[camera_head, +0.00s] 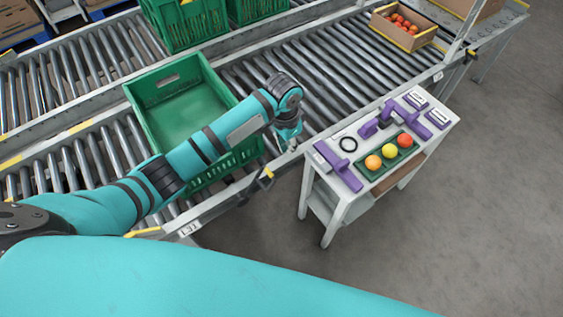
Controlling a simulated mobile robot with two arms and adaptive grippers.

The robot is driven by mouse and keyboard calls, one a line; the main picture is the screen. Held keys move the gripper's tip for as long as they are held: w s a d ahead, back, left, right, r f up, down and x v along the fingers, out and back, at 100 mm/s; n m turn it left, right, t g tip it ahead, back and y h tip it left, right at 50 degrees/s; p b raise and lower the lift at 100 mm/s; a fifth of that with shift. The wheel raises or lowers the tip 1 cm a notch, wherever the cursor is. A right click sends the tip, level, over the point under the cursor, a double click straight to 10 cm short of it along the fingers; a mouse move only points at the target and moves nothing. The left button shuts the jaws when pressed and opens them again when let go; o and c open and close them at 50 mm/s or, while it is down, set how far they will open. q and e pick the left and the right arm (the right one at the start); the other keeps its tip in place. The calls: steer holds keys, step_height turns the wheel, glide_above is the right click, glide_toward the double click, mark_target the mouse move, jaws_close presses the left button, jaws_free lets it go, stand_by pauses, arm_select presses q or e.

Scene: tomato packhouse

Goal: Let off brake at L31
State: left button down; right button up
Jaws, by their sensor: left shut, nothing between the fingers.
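A white label (188,229), apparently reading L31, is on the near rail of the front roller conveyor (216,207). A yellow bar (143,232) lies along the rail just left of the label. A small yellow handle (267,174) sits on the same rail to the right. I cannot tell which yellow part is the brake. My left gripper (292,147) is shut and empty, above the rail's edge between the green crate and the side table, up and right of the yellow handle. It appears apart from both yellow parts. My right gripper is out of view.
An empty green crate (168,78) stands on the front conveyor under my left arm. A cardboard box of tomatoes (388,31) is farther along. Floor at right is clear.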

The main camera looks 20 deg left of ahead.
arm_select(q)
step_height(320, 180, down, 9)
steer(key=s+a, duration=0.1)
steer(key=s, duration=0.1)
steer(key=shift+s+a+p, duration=0.15)
steer(key=shift+a+p, duration=0.2)
steer(key=shift+a, duration=0.05)
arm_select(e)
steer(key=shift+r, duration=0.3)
arm_select(q)
steer(key=shift+r, duration=0.1)
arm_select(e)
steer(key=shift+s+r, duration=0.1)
arm_select(q)
steer(key=shift+s+a+r+t+h+p, duration=0.3)
steer(key=shift+s+a+p, duration=0.1)
steer(key=shift+p, duration=0.15)
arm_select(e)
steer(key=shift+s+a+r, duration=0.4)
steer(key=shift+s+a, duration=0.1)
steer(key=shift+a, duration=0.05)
